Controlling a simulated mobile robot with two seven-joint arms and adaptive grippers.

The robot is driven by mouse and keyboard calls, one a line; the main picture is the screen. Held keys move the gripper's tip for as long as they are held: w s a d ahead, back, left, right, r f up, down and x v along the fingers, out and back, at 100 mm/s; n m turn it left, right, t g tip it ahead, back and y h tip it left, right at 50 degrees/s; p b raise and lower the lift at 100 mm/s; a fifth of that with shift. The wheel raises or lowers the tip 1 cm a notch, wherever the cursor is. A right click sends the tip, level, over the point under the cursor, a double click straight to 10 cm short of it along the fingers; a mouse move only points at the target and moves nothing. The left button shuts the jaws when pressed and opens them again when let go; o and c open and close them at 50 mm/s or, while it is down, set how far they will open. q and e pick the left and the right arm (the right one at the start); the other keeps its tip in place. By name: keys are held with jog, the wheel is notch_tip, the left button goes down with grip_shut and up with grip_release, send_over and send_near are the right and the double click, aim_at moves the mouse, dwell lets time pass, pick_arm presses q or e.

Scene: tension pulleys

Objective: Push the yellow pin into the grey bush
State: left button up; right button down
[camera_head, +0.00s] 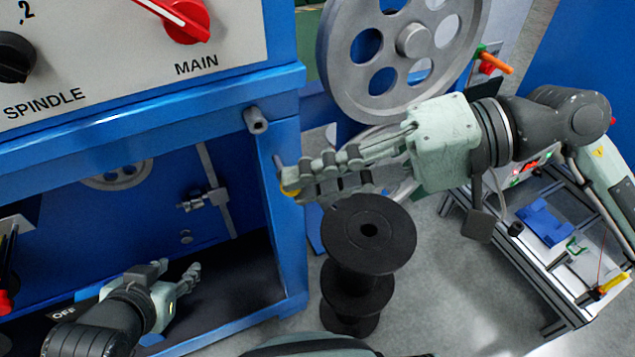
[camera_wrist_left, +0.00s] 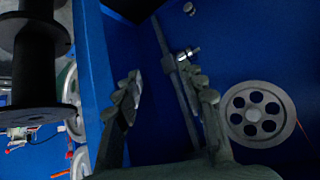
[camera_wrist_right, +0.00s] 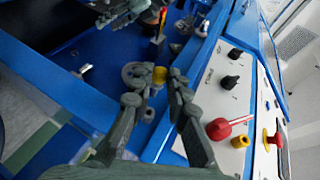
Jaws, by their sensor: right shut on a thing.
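The yellow pin (camera_head: 290,191) shows at the fingertips of my right gripper (camera_head: 293,179), which is shut on it. Most of the pin is hidden by the fingers; its yellow end also shows in the right wrist view (camera_wrist_right: 160,75). The grey bush (camera_head: 256,120) sticks out of the blue frame, up and to the left of the pin in the head view. Pin and bush are apart in that view. My left gripper (camera_head: 193,275) is low inside the blue cabinet; its fingers stand apart and empty in the left wrist view (camera_wrist_left: 165,75).
A black spool (camera_head: 368,235) stands just below my right gripper. A big grey pulley (camera_head: 410,45) is behind it. A panel with a red MAIN switch (camera_head: 187,20) and a black SPINDLE knob (camera_head: 15,57) is at upper left. A blue block (camera_head: 545,222) lies on a bench at right.

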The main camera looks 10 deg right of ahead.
aim_at(276, 157)
jog(key=w+p, duration=0.1)
jog(key=w, duration=0.1)
jog(key=w+a+p, duration=0.1)
jog(key=w+p, duration=0.1)
jog(key=shift+a+r, duration=0.1)
jog(key=shift+r, duration=0.05)
pick_arm(q)
jog(key=s+a+f+n+g+y, duration=0.1)
jog(key=s+a+f+g+y, duration=0.1)
jog(key=s+a+f+g, duration=0.3)
jog(key=shift+s+a+f+p, duration=0.4)
jog(key=shift+s+a+f, duration=0.6)
jog(key=shift+s, duration=0.5)
pick_arm(e)
jog(key=shift+w+a, duration=0.15)
jog(key=shift+w, duration=0.2)
pick_arm(q)
jog(key=shift+f, duration=0.1)
pick_arm(e)
jog(key=shift+f, duration=0.2)
pick_arm(q)
jog(key=shift+f+b, duration=0.4)
jog(key=shift+b, duration=0.25)
pick_arm(e)
jog(key=shift+w, duration=0.1)
pick_arm(q)
jog(key=shift+f, duration=0.1)
pick_arm(e)
jog(key=shift+r, duration=0.1)
